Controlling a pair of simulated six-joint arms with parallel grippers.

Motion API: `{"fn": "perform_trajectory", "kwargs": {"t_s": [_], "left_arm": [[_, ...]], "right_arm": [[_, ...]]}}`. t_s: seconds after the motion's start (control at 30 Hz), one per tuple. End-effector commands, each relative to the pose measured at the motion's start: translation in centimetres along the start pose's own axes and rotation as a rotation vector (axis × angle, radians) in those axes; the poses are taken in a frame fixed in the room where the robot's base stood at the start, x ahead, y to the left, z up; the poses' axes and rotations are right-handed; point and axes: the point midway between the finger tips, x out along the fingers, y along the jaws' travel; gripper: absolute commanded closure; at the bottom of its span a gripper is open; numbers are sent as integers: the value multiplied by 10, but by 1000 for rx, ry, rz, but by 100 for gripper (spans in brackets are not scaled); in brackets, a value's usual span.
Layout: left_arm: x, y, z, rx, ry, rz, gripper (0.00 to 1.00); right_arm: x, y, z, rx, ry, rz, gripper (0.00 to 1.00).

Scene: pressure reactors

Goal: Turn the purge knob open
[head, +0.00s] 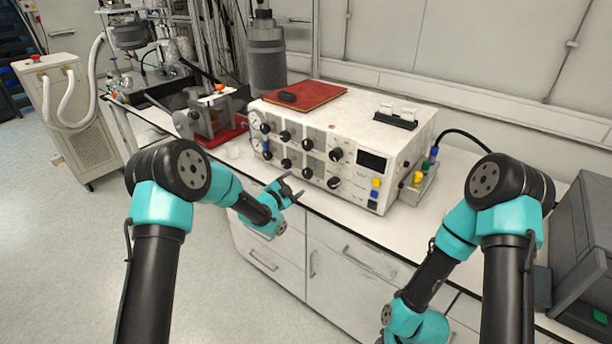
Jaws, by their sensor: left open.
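A white control box (400,163) stands on the bench. Its front panel carries two rows of black knobs, an upper row (307,144) and a lower row (307,172). The panel labels are too small to read, so I cannot tell which knob is the purge knob. My left gripper (293,187) is open and empty, just in front of the lower row and near the bench's front edge. It appears apart from the knobs. My right arm hangs low at the right, and its fingertips are not visible.
A red book (318,94) with a black object lies on the box. A dark display (371,162) and coloured buttons are at the panel's right. A red-based stand (228,134) is left of the box. White drawers (345,290) lie below the bench.

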Motion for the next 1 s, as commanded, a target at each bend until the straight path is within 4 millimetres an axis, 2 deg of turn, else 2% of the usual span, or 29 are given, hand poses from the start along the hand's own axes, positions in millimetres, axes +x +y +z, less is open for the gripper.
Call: {"fn": "perform_trajectory", "kwargs": {"t_s": [0.2, 0.43, 0.6, 0.87, 1.0], "left_arm": [[38, 1, 0, 0, 1, 0, 28], [66, 0, 0, 0, 1, -1, 28], [75, 0, 0, 0, -1, 0, 28], [75, 0, 0, -1, -1, 0, 28], [75, 0, 0, -1, -1, 0, 41]], "right_arm": [[0, 0, 0, 0, 0, 0, 57], [0, 0, 0, 0, 0, 0, 57], [0, 0, 0, 0, 0, 0, 57], [0, 0, 0, 0, 0, 0, 57], [0, 0, 0, 0, 0, 0, 57]]}}
